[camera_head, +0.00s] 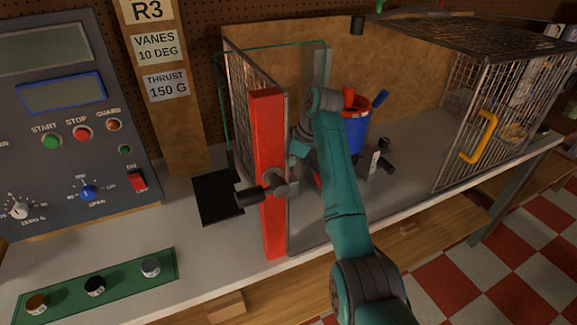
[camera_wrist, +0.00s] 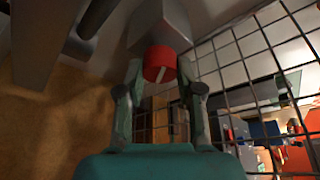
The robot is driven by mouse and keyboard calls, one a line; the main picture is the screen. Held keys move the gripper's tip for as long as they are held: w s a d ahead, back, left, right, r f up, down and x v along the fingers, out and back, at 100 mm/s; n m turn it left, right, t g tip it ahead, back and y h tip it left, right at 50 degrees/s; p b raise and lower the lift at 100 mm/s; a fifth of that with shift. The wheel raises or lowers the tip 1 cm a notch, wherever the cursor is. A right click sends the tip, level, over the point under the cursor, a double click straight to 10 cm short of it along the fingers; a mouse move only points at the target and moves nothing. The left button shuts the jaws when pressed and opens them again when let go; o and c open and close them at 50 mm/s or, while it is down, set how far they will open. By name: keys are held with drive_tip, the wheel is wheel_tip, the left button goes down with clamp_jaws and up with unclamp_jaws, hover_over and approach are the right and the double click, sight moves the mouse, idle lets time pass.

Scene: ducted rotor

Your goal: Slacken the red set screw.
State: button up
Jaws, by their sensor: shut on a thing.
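In the wrist view the red set screw (camera_wrist: 160,63) is a short red knob with a pale line across its face. It sits at the underside of a grey block (camera_wrist: 160,22). My gripper (camera_wrist: 160,76) has one teal finger on each side of the screw and is shut on it. In the head view my arm reaches over the bench into the open cage. The screw cannot be made out there, and my fingers are largely hidden by the arm.
A red post (camera_head: 268,190) with a dark clamp handle (camera_head: 252,196) stands left of my arm. A blue cylinder (camera_head: 354,132) with a red rim is behind it. The mesh door (camera_head: 480,120) with a yellow handle is at right. A control panel (camera_head: 70,110) is at left.

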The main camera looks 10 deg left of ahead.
drive_tip(key=shift+w+n+g, duration=0.1)
drive_tip(key=shift+n+g, duration=0.3)
drive_tip(key=shift+n, duration=0.7)
drive_tip(key=o, duration=1.2)
drive_tip(key=shift+c, duration=0.2)
drive_tip(key=v, duration=0.7)
drive_tip(key=shift+r, duration=0.25)
drive_tip(key=shift+d, duration=0.1)
